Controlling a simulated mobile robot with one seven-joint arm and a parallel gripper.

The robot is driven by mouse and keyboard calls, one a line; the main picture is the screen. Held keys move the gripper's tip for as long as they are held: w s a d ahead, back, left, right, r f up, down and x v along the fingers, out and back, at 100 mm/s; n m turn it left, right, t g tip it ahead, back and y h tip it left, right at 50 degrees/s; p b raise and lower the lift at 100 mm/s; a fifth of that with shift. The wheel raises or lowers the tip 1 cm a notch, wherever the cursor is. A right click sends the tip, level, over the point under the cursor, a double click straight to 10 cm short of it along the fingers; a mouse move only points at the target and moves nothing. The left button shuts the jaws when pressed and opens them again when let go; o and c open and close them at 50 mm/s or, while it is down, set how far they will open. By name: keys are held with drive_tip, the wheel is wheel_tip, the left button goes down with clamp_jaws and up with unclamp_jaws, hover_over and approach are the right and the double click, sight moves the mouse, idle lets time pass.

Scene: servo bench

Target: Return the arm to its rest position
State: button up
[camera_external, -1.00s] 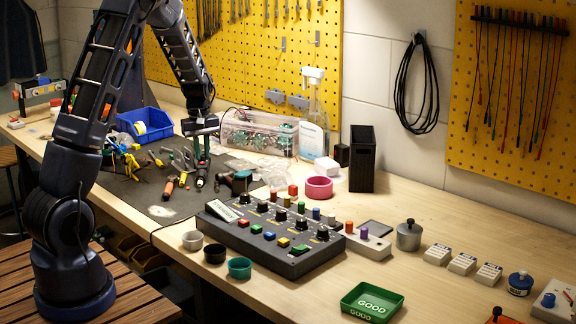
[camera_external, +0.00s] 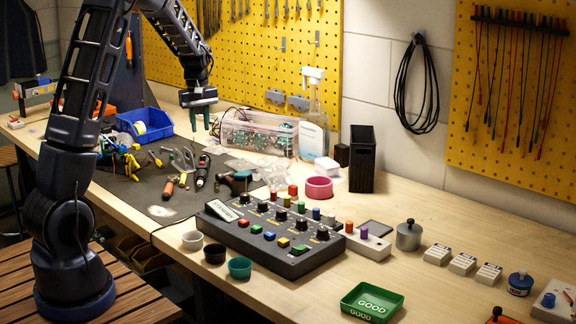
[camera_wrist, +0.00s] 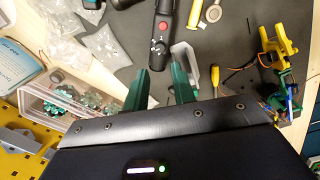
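My gripper (camera_external: 200,118) hangs above the back of the dark work mat (camera_external: 146,196), near the clear box of circuit boards. In the wrist view its two green fingers (camera_wrist: 160,80) are spread apart with nothing held between them. Below and ahead of the fingers, a black tool with a red button (camera_wrist: 163,25) lies on the mat, apart from the gripper. My arm is raised and bent over the left part of the bench.
A clear box of circuit boards (camera_external: 258,134), a blue bin (camera_external: 150,122) and several hand tools lie around the gripper. A black control panel (camera_external: 262,236) stands further forward. A yellow pegboard (camera_external: 270,50) rises behind. The space just under the gripper looks clear.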

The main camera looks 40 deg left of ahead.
drive_tip(key=shift+r, duration=0.85)
drive_tip(key=s+d+r+m+t, duration=0.2)
drive_tip(key=s+d+r+m, duration=0.5)
drive_tip(key=s+d+r, duration=0.85)
drive_tip(key=s+d+f+m+t, duration=0.1)
drive_tip(key=s+d+m, duration=0.2)
drive_tip(key=s, duration=0.7)
drive_tip(key=s+d+m+t, duration=0.1)
drive_tip(key=s+d+m, duration=0.2)
drive_tip(key=s+d, duration=0.4)
drive_tip(key=s, duration=0.3)
drive_tip(key=shift+f+m, duration=0.3)
drive_tip(key=shift+f, duration=0.1)
